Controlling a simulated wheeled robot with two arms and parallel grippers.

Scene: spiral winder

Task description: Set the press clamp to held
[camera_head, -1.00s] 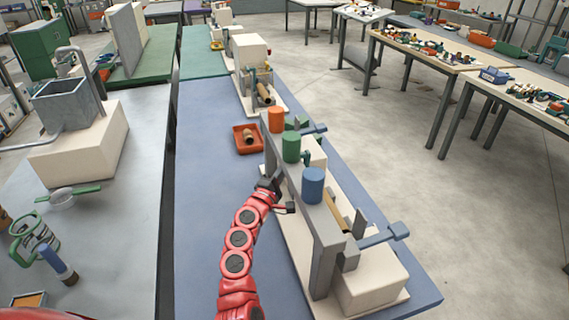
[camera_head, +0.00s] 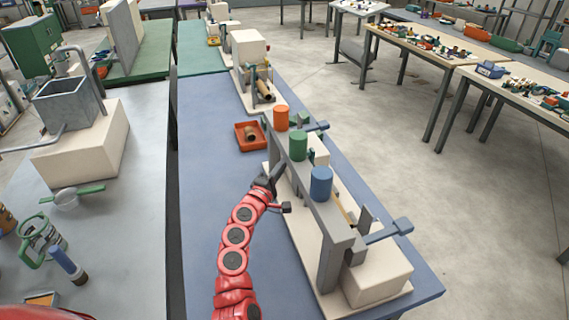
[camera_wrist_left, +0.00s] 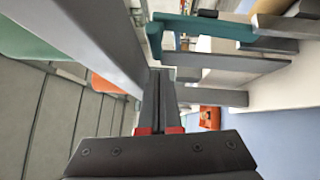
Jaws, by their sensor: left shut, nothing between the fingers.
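The spiral winder (camera_head: 330,240) stands on the blue-topped table with a long grey beam carrying orange, green and blue cylinders. A blue-grey lever with a square end (camera_head: 403,226) sticks out right at its near end, and a similar lever (camera_head: 318,127) at its far end. I cannot tell which part is the press clamp. My left gripper (camera_head: 277,172) is shut and empty at the left side of the beam, under the green cylinder. In the left wrist view its fingers (camera_wrist_left: 160,78) point between grey bars, below a teal bar (camera_wrist_left: 200,28). My right gripper is out of view.
An orange tray (camera_head: 250,137) with a brown roll sits left of the winder. Another machine (camera_head: 248,55) stands behind it. A grey table (camera_head: 110,230) with a hopper is at left. The blue table (camera_head: 205,210) is clear left of my arm.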

